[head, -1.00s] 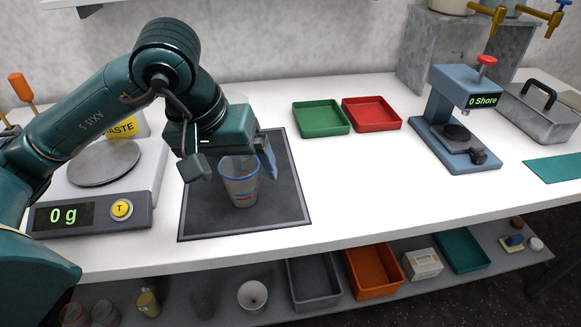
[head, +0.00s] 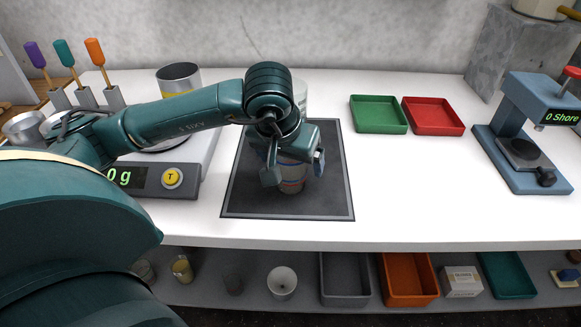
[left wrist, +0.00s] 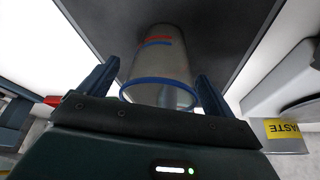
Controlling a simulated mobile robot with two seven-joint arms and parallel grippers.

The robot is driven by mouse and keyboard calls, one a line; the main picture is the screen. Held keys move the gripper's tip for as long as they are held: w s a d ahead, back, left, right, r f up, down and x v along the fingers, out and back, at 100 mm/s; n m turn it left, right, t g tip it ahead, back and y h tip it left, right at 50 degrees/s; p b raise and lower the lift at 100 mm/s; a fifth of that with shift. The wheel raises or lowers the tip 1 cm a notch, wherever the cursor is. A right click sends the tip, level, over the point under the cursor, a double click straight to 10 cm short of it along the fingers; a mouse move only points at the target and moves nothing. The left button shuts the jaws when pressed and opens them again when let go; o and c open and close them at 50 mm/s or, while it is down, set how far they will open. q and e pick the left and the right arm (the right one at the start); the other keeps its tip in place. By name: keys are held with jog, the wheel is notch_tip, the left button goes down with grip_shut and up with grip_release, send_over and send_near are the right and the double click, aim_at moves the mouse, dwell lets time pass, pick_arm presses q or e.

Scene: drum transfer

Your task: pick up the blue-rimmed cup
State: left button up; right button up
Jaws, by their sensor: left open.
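The blue-rimmed cup (head: 292,184) stands upright on the dark mat (head: 245,195) in the head view, its upper part largely hidden by my left gripper (head: 294,169). The gripper is open, over the cup with a finger at each side. In the left wrist view the grey cup (left wrist: 162,68) shows its blue rim and red and blue marks. The left gripper's fingers (left wrist: 155,88) are spread on either side near the rim, with gaps visible. My right gripper is not in view.
A scale (head: 150,183) reading 0 g stands left of the mat. A green tray (head: 378,115) and a red tray (head: 433,116) lie behind to the right, near a blue press (head: 525,150). White tabletop right of the mat is clear. A lower shelf holds bins.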

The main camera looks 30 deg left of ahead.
pick_arm(q)
jog(key=shift+x, duration=1.05)
jog(key=c, duration=1.1)
jog(key=shift+o, duration=0.2)
jog(key=shift+r, duration=0.1)
